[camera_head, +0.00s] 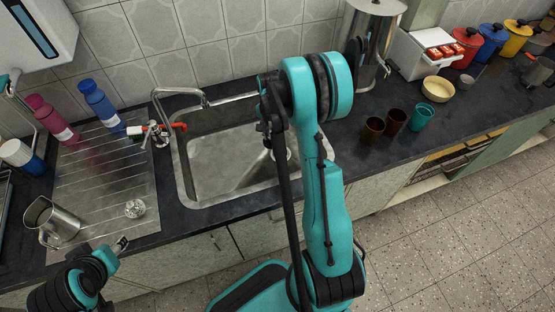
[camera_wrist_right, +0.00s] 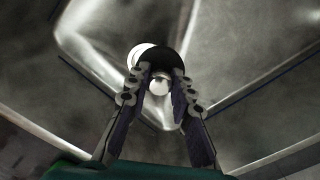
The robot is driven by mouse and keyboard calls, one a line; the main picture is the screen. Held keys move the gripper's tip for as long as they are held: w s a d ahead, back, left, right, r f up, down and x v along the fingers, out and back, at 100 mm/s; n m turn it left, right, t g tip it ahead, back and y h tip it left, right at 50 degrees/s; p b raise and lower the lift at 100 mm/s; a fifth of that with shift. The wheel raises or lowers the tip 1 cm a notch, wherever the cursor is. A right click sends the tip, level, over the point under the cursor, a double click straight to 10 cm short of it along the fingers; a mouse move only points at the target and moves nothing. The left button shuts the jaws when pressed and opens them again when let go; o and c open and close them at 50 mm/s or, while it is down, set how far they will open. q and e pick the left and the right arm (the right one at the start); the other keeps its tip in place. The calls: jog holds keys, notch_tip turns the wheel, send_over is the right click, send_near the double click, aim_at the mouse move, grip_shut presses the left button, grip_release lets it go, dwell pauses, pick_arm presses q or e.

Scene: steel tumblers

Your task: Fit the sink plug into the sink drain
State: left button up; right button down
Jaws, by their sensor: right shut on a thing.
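In the right wrist view, my right gripper (camera_wrist_right: 160,82) is shut on the sink plug (camera_wrist_right: 171,56), a dark round disc with a shiny knob between the fingertips. The plug is over the sink basin. A bright round shape, likely the sink drain (camera_wrist_right: 136,54), shows partly behind the plug's left edge; I cannot tell the gap between them. In the head view, the steel sink (camera_head: 222,155) is set in the dark counter. My right arm hides the plug and most of that gripper there. My left gripper (camera_head: 121,244) is low at the left, near the counter's front edge; its finger opening is unclear.
The faucet (camera_head: 180,92) stands at the sink's back left. Two bottles (camera_head: 100,103), a steel jug (camera_head: 54,222) and a clear round item (camera_head: 134,208) are to the left. Tumblers (camera_head: 396,121) and a yellow bowl (camera_head: 437,89) stand to the right. The sink walls surround my right gripper.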

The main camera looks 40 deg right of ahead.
jog(key=d+f+m+b, duration=0.1)
jog(key=f, duration=0.1)
jog(key=d+f+m+b, duration=0.1)
jog(key=d+f, duration=0.1)
jog(key=f, duration=0.1)
jog(key=d+f+b, duration=0.1)
jog(key=f, duration=0.2)
jog(key=shift+s+d+f+m, duration=0.2)
jog(key=shift+s+m, duration=0.05)
jog(key=shift+m, duration=0.15)
notch_tip(320, 180, down, 4)
jog(key=shift+r+b, duration=0.1)
jog(key=shift+b, duration=1)
jog(key=c, duration=1.3)
grip_release()
